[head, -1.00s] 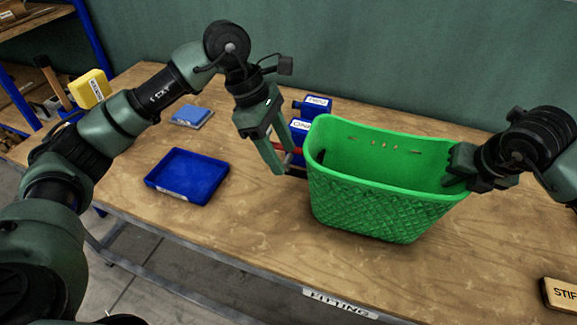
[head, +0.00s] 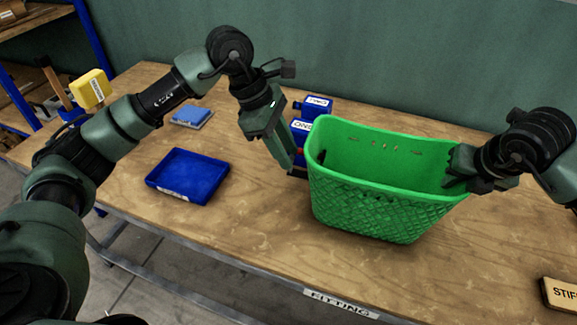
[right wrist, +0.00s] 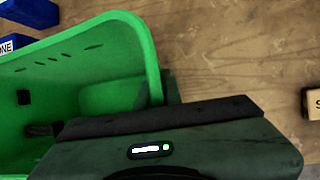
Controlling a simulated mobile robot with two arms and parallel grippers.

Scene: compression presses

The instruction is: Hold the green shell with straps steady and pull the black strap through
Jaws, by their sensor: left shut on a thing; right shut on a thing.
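The green shell (head: 375,205), a basket-like tub with a woven pattern, stands upright on the bench. My right gripper (head: 462,168) is shut on its right rim. In the right wrist view the shell (right wrist: 110,50) runs up to that gripper, whose fingertips are mostly hidden. My left gripper (head: 292,168) is shut at the outer left side of the shell, on what looks like the black strap; little of it shows between the fingers. A small dark piece (head: 320,158) shows on the inside left wall. Dark pieces (right wrist: 24,97) also show inside the shell in the wrist view.
A blue tray (head: 188,175) and a small blue-and-grey block (head: 192,116) lie to the left. Blue labelled bins (head: 315,106) stand behind my left gripper. A wooden block (head: 560,294) lies at the front right.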

